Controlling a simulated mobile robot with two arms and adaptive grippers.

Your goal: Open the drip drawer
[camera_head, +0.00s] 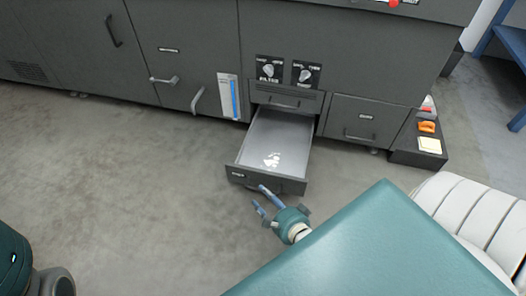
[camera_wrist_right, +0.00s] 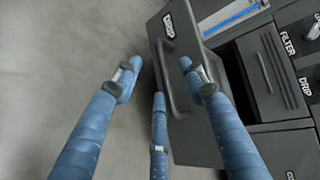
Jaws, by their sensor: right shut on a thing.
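The drip drawer (camera_head: 293,186) is pulled well out of the dark grey machine, and its pale grey inside shows from above. Its front (camera_wrist_right: 205,135) carries a DRIP label and a dark bar handle (camera_wrist_right: 166,85) in the wrist view. My right gripper (camera_head: 260,196) is at the front of the drawer. In the wrist view its blue fingers (camera_wrist_right: 160,75) lie around the handle, shut on it. Its arm is partly hidden behind my teal body in the head view. My left gripper is not in view.
The machine (camera_head: 190,40) spans the back, with two knobs (camera_head: 268,70) above the drawer and closed panels on both sides. A dark low box (camera_head: 405,155) with an orange item (camera_head: 427,127) stands at the right. The concrete floor (camera_head: 130,190) left of the drawer is clear.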

